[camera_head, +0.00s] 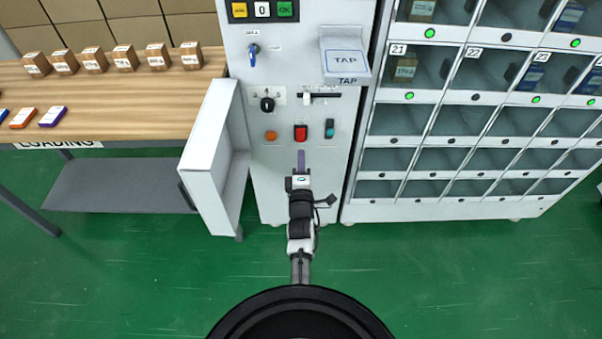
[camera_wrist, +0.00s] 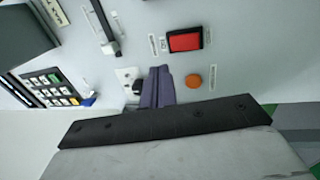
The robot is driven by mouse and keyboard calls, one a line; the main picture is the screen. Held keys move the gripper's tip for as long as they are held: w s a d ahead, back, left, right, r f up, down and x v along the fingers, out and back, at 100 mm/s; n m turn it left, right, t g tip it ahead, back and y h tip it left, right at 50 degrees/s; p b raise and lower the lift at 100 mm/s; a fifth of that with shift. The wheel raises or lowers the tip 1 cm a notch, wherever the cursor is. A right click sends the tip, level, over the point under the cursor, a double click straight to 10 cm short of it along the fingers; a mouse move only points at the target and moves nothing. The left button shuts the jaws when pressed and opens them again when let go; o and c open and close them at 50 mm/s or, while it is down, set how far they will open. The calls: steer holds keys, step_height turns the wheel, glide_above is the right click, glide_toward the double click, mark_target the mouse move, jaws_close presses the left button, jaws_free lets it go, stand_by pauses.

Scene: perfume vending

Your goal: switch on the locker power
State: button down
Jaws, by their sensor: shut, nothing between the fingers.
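A red rocker switch (camera_head: 301,132) in a black frame sits on the front of the white control cabinet (camera_head: 285,185); its label is too small to read. It also shows in the wrist view (camera_wrist: 185,41), and I cannot tell its on or off position. My gripper (camera_head: 301,153), with purple fingers, is shut and empty, just below the switch in the head view. In the wrist view my fingertips (camera_wrist: 158,72) are left of and below the switch and look apart from it. They partly cover a black rotary knob (camera_wrist: 134,84).
An orange button (camera_head: 271,135) and a teal switch (camera_head: 329,128) flank the red switch. A slider (camera_head: 307,98) and the tap box (camera_head: 345,60) are above. An open white door (camera_head: 213,155) juts out left. Lockers (camera_head: 480,130) stand right, a wooden table (camera_head: 110,105) left.

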steer(key=shift+s+r, duration=0.2)
steer(key=shift+s, duration=0.6)
steer(key=shift+s+r, duration=0.15)
steer(key=shift+s, duration=0.65)
steer(key=shift+s+r, duration=0.2)
steer(key=shift+s, duration=0.6)
steer(key=shift+f, duration=0.1)
